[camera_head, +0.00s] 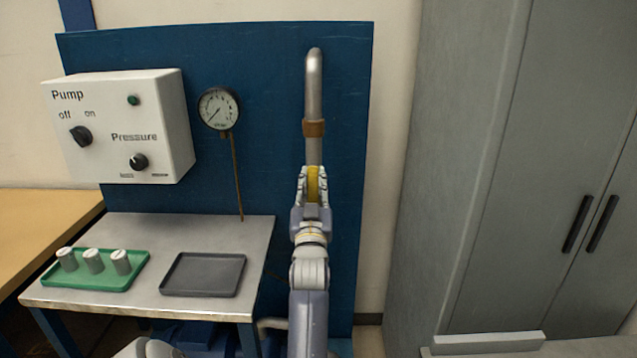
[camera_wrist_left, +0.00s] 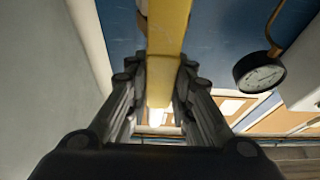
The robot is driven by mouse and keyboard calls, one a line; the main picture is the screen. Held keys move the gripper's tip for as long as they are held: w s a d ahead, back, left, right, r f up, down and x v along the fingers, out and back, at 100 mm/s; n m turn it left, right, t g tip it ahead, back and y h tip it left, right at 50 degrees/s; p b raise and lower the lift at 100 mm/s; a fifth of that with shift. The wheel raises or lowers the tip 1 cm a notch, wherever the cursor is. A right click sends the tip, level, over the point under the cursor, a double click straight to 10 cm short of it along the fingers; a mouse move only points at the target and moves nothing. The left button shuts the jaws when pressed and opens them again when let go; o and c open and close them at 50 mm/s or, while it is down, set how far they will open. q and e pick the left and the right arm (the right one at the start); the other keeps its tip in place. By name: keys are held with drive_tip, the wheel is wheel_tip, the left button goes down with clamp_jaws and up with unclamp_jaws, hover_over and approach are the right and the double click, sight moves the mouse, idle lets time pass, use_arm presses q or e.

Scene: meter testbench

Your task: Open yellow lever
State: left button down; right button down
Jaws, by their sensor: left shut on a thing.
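The yellow lever (camera_head: 313,184) is in front of the metal pipe (camera_head: 314,90) on the blue panel. In the head view only a short part of it shows between my fingers. My left gripper (camera_head: 313,172) is shut on the lever, with one finger on each side. In the left wrist view the yellow lever (camera_wrist_left: 165,60) runs from the top edge down between the two dark fingers of my left gripper (camera_wrist_left: 160,75). The lever's pivot is hidden by the gripper in the head view. My right gripper is not in view.
A white pump box (camera_head: 120,125) with knobs and a gauge (camera_head: 218,108) are left of the pipe. A metal table (camera_head: 150,229) holds a green tray (camera_head: 95,284) with 3 metal cylinders and an empty grey tray (camera_head: 203,290). A tall grey cabinet (camera_head: 520,120) stands at the right.

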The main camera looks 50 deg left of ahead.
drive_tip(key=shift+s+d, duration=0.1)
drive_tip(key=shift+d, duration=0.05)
use_arm(q)
drive_tip(key=c, duration=1.4)
unclamp_jaws()
drive_tip(key=shift+c, duration=0.2)
drive_tip(key=shift+o, duration=0.4)
drive_tip(key=shift+s+a, duration=0.1)
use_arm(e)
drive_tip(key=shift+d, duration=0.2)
use_arm(q)
wheel_tip(320, 180, up, 10)
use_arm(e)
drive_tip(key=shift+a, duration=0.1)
